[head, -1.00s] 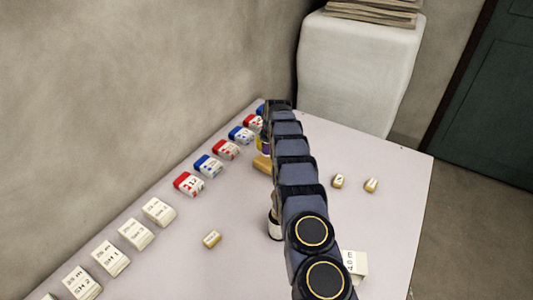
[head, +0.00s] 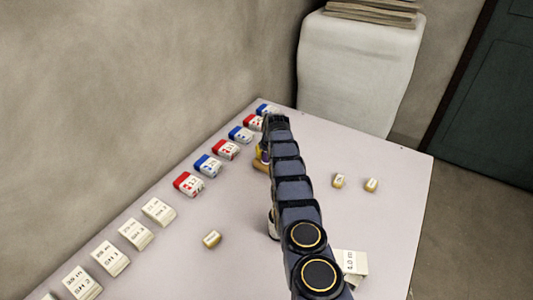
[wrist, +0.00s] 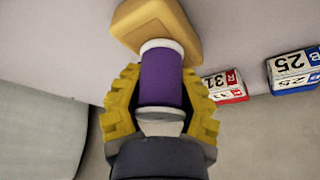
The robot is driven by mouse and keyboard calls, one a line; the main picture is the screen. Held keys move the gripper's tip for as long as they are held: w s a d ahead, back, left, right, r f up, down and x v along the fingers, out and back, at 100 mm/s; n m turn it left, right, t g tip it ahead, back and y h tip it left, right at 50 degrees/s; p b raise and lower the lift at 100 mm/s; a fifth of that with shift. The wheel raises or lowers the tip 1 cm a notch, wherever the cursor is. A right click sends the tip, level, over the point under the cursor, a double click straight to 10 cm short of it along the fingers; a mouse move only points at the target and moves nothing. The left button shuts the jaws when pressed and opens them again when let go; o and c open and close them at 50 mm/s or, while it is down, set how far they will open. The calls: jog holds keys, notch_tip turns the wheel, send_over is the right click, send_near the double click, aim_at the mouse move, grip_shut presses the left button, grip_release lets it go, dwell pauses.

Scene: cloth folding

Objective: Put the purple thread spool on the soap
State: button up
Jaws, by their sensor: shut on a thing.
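The purple thread spool (wrist: 163,80), with white ends, is held between the yellow fingers of my gripper (wrist: 160,92) in the wrist view. The soap (wrist: 152,22), a tan-yellow rounded block, lies just past the spool's far end. That end overlaps the soap's edge in the picture. I cannot tell whether they touch. In the head view the soap (head: 260,168) shows partly beside my arm, directly below the spool (head: 265,156). The spool and gripper are mostly hidden there by my arm.
A row of red-and-white and blue-and-white boxes (head: 225,150) and cream boxes (head: 135,233) lines the table's left edge. Small tan blocks (head: 338,181) lie right of my arm, another (head: 211,239) left. A white object (head: 272,226) and a cream box (head: 352,263) sit by my arm.

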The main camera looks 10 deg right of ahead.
jog(key=o, duration=0.9)
jog(key=shift+v, duration=0.95)
jog(key=v, duration=1)
jog(key=s+a+r+g+y, duration=0.1)
jog(key=s+a+r, duration=0.2)
jog(key=s+r, duration=0.55)
jog(key=s+a+r+g, duration=0.2)
jog(key=s+a+r, duration=0.25)
jog(key=s, duration=0.65)
jog(key=s+g, duration=0.1)
jog(key=s, duration=0.9)
jog(key=s+r+g, duration=0.1)
jog(key=s, duration=1)
jog(key=s+r+g+h, duration=0.1)
jog(key=s, duration=0.9)
jog(key=shift+s+d+r, duration=0.15)
jog(key=shift+s+d, duration=0.2)
